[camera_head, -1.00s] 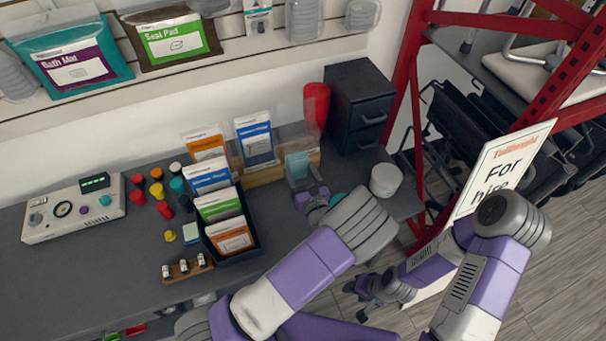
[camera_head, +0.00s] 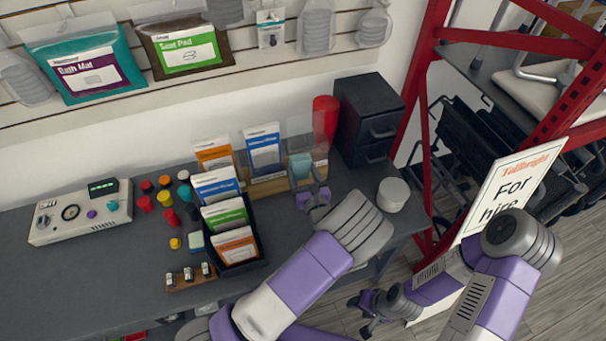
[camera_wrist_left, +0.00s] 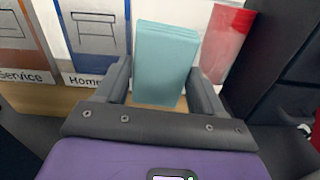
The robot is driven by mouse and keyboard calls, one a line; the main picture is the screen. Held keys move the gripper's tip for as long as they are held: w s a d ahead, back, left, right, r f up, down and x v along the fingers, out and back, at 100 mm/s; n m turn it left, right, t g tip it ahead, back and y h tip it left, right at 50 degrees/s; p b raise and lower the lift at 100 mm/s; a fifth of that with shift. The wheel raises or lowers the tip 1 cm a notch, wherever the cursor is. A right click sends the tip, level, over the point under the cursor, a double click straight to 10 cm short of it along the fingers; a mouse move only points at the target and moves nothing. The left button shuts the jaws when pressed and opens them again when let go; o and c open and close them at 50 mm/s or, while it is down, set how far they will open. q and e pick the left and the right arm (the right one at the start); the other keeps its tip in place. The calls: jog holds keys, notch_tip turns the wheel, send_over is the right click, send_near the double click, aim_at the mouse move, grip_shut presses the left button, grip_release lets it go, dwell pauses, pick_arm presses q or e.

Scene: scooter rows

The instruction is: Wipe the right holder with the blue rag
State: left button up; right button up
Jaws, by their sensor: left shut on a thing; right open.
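My left gripper (camera_head: 303,182) is shut on the blue rag (camera_head: 300,164), a folded teal cloth. In the left wrist view the rag (camera_wrist_left: 166,62) stands upright between the two fingers. A rack with a wooden base (camera_head: 268,188) holds an orange and a blue leaflet behind clear panels. The rag is in front of the rack's right end, where a clear holder (camera_head: 283,133) shows no leaflet. Whether the rag touches it, I cannot tell. My right gripper (camera_head: 366,308) is open and empty, low beside the counter's right end.
A red cup (camera_head: 325,118) and a black drawer unit (camera_head: 366,122) stand behind and right of the rag. A white round tub (camera_head: 393,195) is near the counter's right edge. A black leaflet tray (camera_head: 240,265) stands to the left. A red shelf frame (camera_head: 421,95) rises at right.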

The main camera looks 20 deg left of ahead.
pick_arm(q)
jog(key=shift+x, duration=1.05)
jog(key=w+d, duration=0.2)
jog(key=d, duration=0.1)
jog(key=shift+w+d+b, duration=0.1)
jog(key=shift+d+b, duration=0.1)
jog(key=shift+b, duration=0.1)
jog(key=shift+a, duration=0.1)
jog(key=shift+s+a+r+p, duration=0.1)
jog(key=shift+s+a+p, duration=0.1)
jog(key=shift+s+a, duration=0.3)
jog(key=shift+s+a+f+p, duration=0.1)
jog(key=shift+s+a+p, duration=0.1)
jog(key=shift+a, duration=0.5)
jog(key=shift+s+a+r+p, duration=0.15)
jog(key=shift+s+a, duration=0.15)
jog(key=shift+a, duration=0.3)
